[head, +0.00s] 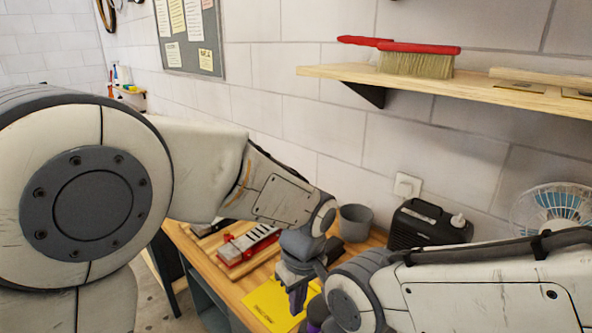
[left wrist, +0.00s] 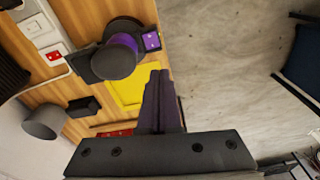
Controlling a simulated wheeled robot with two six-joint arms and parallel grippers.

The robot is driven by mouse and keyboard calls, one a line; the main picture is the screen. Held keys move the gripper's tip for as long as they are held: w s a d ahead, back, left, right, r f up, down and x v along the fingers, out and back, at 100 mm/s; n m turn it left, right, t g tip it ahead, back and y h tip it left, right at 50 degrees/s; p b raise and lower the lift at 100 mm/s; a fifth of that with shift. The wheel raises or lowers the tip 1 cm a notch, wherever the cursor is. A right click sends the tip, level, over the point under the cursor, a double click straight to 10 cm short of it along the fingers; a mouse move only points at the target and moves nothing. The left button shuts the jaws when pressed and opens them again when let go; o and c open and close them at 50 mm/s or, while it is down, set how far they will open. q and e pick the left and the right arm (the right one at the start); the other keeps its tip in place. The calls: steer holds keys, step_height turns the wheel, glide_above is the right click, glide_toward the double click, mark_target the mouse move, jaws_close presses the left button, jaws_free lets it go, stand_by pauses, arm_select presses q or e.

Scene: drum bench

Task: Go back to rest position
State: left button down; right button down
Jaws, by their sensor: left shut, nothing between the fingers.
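My left gripper (head: 299,294) is above the wooden bench (head: 198,257), over the yellow sheet (head: 268,303) in the head view. Its fingers are together with nothing between them. In the left wrist view the closed dark fingers (left wrist: 160,98) reach up past the yellow sheet (left wrist: 125,88), near the bench edge. My right arm comes in from the right in the head view, but its gripper's fingertips cannot be made out.
A grey cup (head: 355,222) and a black box-shaped device (head: 430,226) stand at the back of the bench. A red-and-silver item (head: 248,244) lies on the left part. A shelf (head: 480,90) with a red brush (head: 416,60) juts from the wall. A fan (head: 556,205) stands right.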

arm_select(q)
steer(key=s+a+m+h, duration=0.1)
steer(key=s+a+m, duration=0.1)
steer(key=s+m, duration=0.5)
steer(key=s+a+m, duration=0.3)
steer(key=s+m, duration=0.4)
steer(key=s, duration=0.3)
steer(key=shift+r+m+g+h+b, duration=0.3)
steer(key=shift+g+h+b, duration=0.05)
steer(key=shift+g+h, duration=0.05)
